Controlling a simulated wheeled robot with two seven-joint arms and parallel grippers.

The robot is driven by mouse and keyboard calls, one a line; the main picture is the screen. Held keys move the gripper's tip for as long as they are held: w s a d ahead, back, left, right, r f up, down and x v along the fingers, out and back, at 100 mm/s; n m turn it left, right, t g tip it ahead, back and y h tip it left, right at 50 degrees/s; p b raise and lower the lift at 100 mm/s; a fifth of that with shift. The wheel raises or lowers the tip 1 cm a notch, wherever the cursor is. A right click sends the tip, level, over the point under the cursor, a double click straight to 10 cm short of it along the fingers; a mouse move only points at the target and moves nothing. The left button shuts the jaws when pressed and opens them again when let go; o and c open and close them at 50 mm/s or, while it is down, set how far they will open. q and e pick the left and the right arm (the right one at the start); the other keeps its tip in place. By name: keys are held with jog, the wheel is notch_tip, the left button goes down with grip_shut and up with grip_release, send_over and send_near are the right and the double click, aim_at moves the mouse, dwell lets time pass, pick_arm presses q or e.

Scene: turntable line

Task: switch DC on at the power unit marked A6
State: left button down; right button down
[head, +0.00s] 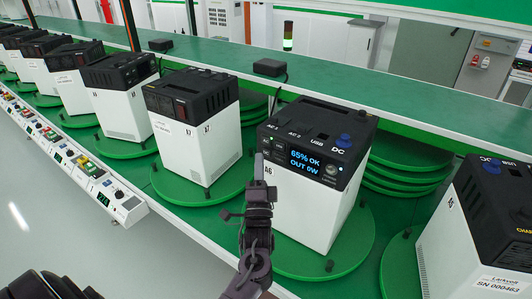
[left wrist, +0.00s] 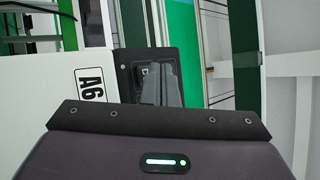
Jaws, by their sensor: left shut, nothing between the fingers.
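The power unit marked A6 (head: 305,205) has a white body and a black top, and stands on a round green turntable plate. Its screen (head: 304,161) reads "65% OK, OUT 0W". The top edge carries the labels AC 1, AC 2, USB and DC. A blue round part (head: 344,140) sits by the DC label. My left gripper (head: 259,165) is shut and empty, upright at the left front edge of A6; I cannot tell whether it touches. In the left wrist view the A6 label (left wrist: 91,85) is left of the fingers (left wrist: 162,86). My right gripper is out of view.
Unit A7 (head: 195,115) stands to the left and another unit (head: 485,225) to the right. More units line up at far left. A green shelf (head: 400,110) with small black boxes runs behind. A panel strip with coloured switches (head: 95,180) runs along the front left.

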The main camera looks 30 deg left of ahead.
pick_arm(q)
jog(key=shift+w, duration=0.1)
dwell(0.7)
jog(key=shift+w, duration=0.35)
jog(key=shift+w, duration=0.3)
dwell(0.6)
jog(key=shift+s, duration=0.1)
jog(key=shift+s+p, duration=0.35)
jog(key=shift+s, duration=0.3)
jog(key=s+p, duration=0.2)
jog(key=s, duration=0.3)
jog(key=shift+a+p, duration=0.15)
jog(key=shift+p, duration=0.2)
